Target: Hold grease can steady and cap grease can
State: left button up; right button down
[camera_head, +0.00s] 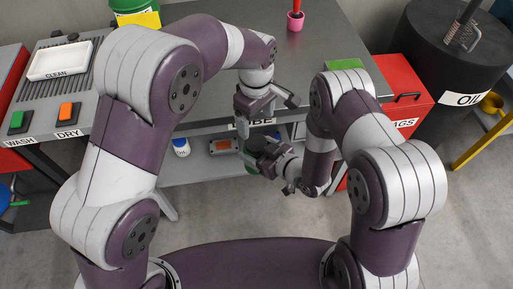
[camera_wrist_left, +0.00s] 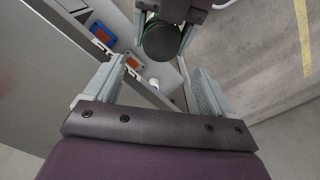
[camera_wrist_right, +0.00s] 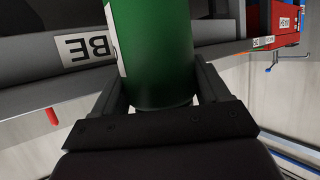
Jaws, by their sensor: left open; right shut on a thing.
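The green grease can (camera_head: 250,168) is held in front of the bench edge, and its green side fills the middle of the right wrist view (camera_wrist_right: 160,50). My right gripper (camera_head: 284,163) is shut on the can's side. In the left wrist view the can's round dark top (camera_wrist_left: 161,41) faces the camera inside a green rim; I cannot tell whether this is a cap or the open mouth. My left gripper (camera_wrist_left: 158,80) is open and empty, fingers spread, above and apart from the can. No separate loose cap can be made out.
The grey bench (camera_head: 310,50) lies behind, with a lower shelf (camera_head: 205,170) holding a white jar (camera_head: 181,147) and an orange-faced item (camera_head: 221,145). A red cabinet (camera_head: 403,85) and black oil drum (camera_head: 455,60) stand right. The floor in front of the shelf is free.

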aim_at(256, 141)
pick_arm(q)
jog(key=shift+n, duration=0.7)
jog(key=shift+f, duration=0.1)
jog(key=shift+f, duration=3.95)
jog(key=c, duration=1.1)
jog(key=shift+m, duration=0.9)
jog(key=shift+c, duration=0.2)
jog(key=o, duration=1.2)
jog(key=shift+c, duration=0.2)
jog(key=shift+r, duration=2.25)
